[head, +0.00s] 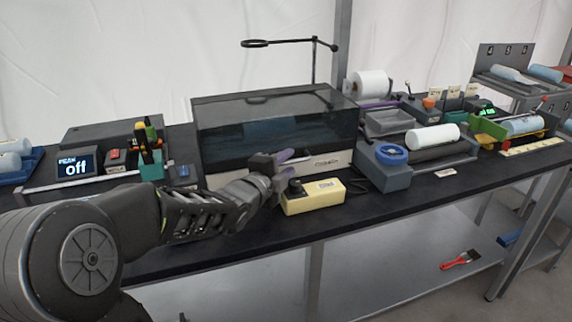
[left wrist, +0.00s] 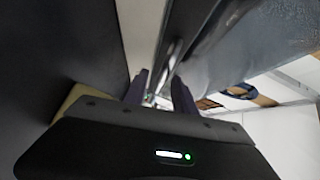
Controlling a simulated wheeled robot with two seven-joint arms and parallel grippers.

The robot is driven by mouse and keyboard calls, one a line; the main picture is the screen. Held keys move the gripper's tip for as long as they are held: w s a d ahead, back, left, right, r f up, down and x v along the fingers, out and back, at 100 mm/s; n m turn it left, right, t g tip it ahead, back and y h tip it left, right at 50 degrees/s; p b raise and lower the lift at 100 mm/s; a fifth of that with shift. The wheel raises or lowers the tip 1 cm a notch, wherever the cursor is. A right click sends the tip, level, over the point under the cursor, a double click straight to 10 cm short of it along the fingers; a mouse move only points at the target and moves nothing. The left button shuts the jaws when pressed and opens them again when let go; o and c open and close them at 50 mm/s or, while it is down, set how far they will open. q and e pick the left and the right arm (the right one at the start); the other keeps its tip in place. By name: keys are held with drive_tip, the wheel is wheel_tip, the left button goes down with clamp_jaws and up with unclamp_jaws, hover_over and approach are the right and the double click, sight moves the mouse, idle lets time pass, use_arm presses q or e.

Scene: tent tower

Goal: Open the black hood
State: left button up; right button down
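The black hood (head: 275,130) is a wide box cover with a dark see-through front, and it sits closed on a light base (head: 325,161) in the middle of the bench. My left gripper (head: 288,159) is in front of the hood's lower front edge. In the left wrist view its two purple fingers (left wrist: 160,88) stand apart, with a gap between them. The dark hood edge (left wrist: 190,45) and a small shiny part (left wrist: 171,62) lie just beyond the fingertips. I cannot tell whether the fingers touch it. My right gripper is not in view.
A yellow box (head: 314,197) with a black knob stands right below the left gripper. A grey block with a blue ring (head: 391,154) is to the right. An "off" display (head: 76,167) and a teal tool holder (head: 150,166) are to the left. A thin stand (head: 313,60) rises behind the hood.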

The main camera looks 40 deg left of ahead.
use_arm(q)
drive_tip(key=shift+c, duration=0.5)
clamp_jaws()
idle(0.8)
